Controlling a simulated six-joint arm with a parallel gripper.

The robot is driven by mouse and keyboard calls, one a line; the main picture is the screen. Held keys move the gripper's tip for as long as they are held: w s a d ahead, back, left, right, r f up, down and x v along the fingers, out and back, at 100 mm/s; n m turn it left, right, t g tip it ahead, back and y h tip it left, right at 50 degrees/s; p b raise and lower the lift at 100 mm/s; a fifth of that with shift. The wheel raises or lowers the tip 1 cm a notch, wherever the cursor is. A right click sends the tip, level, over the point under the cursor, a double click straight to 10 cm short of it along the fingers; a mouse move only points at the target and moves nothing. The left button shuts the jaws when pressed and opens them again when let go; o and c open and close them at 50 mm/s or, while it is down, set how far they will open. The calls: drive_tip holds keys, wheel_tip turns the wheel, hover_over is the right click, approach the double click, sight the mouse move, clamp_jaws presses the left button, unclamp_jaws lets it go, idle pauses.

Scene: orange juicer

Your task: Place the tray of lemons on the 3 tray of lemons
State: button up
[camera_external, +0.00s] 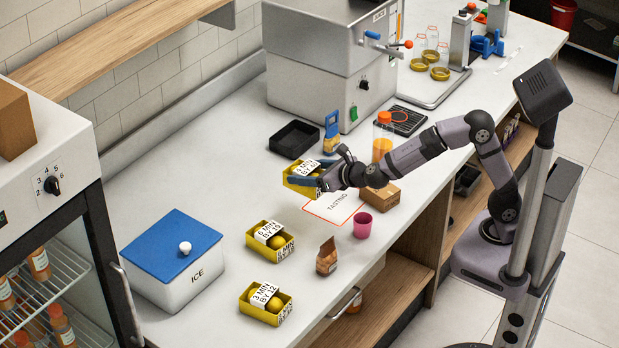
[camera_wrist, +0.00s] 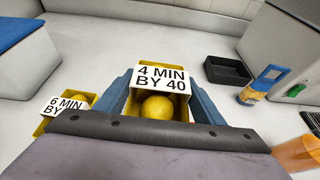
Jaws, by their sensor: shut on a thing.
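My gripper (camera_external: 312,178) is shut on a yellow tray of lemons (camera_wrist: 158,107) labelled "4 MIN BY 40", its blue fingers on either side of it. In the external view this held tray (camera_external: 301,190) is beyond the other trays, near the black bin; its height over the counter is hard to tell. The tray labelled "3 MIN BY 12" (camera_external: 252,307) stands on the counter at the front. The tray labelled "6 MIN" (camera_external: 258,250) stands between them and partly shows in the wrist view (camera_wrist: 42,126).
A white ice box (camera_external: 172,280) with a blue lid is left of the trays. A brown bag (camera_external: 327,257), pink cup (camera_external: 362,225) and cardboard box (camera_external: 380,197) are at right. An empty black bin (camera_external: 294,139) and blue-yellow item (camera_external: 332,132) are behind the held tray.

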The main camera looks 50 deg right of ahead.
drive_tip(key=s+a+r+n+y+p, duration=0.2)
drive_tip(key=a+y, duration=0.1)
drive_tip(key=a, duration=0.6)
drive_tip(key=s+a+r+n+y+p, duration=0.2)
drive_tip(key=a+p, duration=0.1)
drive_tip(key=a, duration=0.7)
wheel_tip(320, 180, up, 2)
drive_tip(key=r+n+g+y+p, duration=0.1)
drive_tip(key=n+g+y+p, duration=0.3)
drive_tip(key=n+y+p, duration=0.1)
hover_over(274, 298)
drive_tip(key=shift+f+b, duration=1.3)
drive_tip(key=shift+f, duration=3.95)
drive_tip(key=shift+f+b, duration=0.2)
drive_tip(key=shift+b, duration=0.1)
drive_tip(key=o, duration=1.2)
drive_tip(key=shift+r, duration=0.15)
